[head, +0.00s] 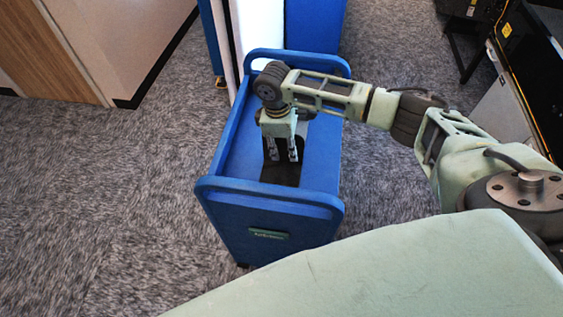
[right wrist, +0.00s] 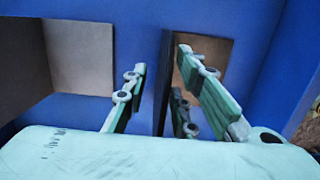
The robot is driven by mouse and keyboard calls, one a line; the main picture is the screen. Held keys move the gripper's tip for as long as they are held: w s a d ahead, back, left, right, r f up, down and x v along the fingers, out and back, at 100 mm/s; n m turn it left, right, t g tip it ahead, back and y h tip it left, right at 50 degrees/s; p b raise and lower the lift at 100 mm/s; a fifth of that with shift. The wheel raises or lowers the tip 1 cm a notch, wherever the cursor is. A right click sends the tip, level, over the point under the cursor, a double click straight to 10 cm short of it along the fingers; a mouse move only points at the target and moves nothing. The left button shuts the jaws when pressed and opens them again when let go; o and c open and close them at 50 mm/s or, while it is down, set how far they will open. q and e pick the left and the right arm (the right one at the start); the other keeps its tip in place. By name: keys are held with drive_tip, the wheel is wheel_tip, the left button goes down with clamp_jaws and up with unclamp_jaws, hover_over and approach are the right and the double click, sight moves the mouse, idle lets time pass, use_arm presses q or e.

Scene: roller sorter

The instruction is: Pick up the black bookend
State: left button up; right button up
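The black bookend (head: 280,175) is in the blue cart, toward its near end, in the head view. In the right wrist view its upright plate (right wrist: 163,85) shows nearly edge-on, with a flat plate (right wrist: 215,50) to its right. My right gripper (head: 282,160) points down into the cart over the bookend. Its fingers (right wrist: 165,105) are apart, one each side of the upright plate, with a visible gap on the left side. The right finger looks closer to the plate; contact cannot be told. My left gripper is not in view.
The blue cart (head: 268,215) has raised walls and end rails around the gripper. A white panel (head: 258,28) is behind the cart. Carpet (head: 110,190) is clear to the left.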

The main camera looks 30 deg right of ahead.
drive_tip(key=shift+f, duration=0.1)
idle(0.3)
drive_tip(key=shift+c, duration=0.4)
clamp_jaws()
